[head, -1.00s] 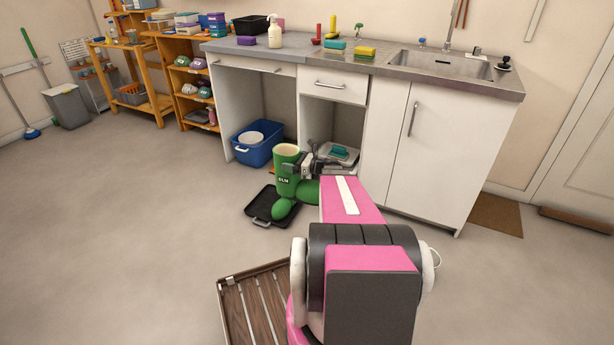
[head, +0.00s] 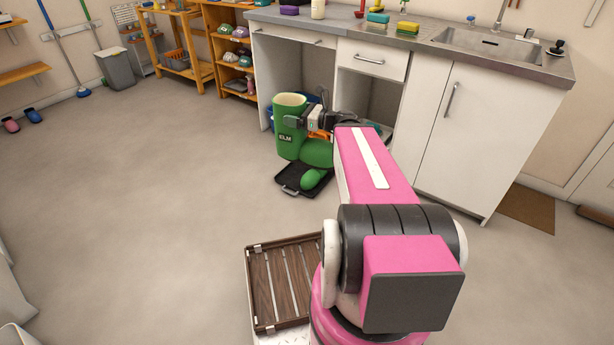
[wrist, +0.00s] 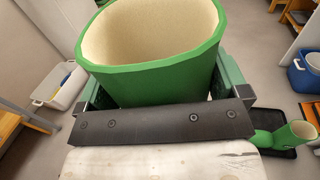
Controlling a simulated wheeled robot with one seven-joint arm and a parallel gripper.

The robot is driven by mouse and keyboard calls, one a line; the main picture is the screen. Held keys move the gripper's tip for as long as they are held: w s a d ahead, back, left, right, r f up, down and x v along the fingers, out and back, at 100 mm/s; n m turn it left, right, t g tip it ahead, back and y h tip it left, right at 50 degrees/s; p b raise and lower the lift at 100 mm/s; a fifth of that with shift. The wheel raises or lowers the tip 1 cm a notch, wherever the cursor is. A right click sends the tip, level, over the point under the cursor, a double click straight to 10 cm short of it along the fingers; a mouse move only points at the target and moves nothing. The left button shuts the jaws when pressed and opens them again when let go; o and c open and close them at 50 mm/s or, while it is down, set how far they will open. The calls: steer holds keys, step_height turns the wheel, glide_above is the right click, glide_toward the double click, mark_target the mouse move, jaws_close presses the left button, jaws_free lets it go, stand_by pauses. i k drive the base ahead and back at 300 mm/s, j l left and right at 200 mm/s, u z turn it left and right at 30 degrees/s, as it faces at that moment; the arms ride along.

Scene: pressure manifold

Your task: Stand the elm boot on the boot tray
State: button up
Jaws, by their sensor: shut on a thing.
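The elm boot (head: 291,135) is green with a cream lining and the label ELM. It hangs upright from my gripper (head: 318,121), which is shut on its shaft near the top. In the wrist view the boot's open top (wrist: 155,40) fills the upper middle, and its foot is hidden. The black boot tray (head: 290,187) lies on the floor below and behind the boot. Another green boot (head: 312,179) is on the tray, partly hidden by the held one. That boot and the tray also show at the wrist view's right edge (wrist: 300,131).
The counter cabinet (head: 455,150) stands behind, with open bays beneath. A blue tub (wrist: 304,76) is beyond the tray, mostly hidden in the head view. A grey bin (head: 117,68) and an orange shelf (head: 234,60) stand at the back left.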

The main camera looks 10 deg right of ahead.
mark_target(297, 173)
steer(key=k+j+u, duration=0.1)
steer(key=k+u, duration=0.35)
steer(key=i+u, duration=0.5)
steer(key=u, duration=0.2)
steer(key=i+l, duration=0.15)
steer(key=i, duration=0.45)
steer(key=i+l, duration=0.1)
steer(key=i, duration=0.55)
steer(key=i+l, duration=0.1)
steer(key=i, duration=2.3)
steer(key=i+z, duration=0.4)
steer(key=i+j+z, duration=0.1)
steer(key=z, duration=2.45)
steer(key=j, duration=0.1)
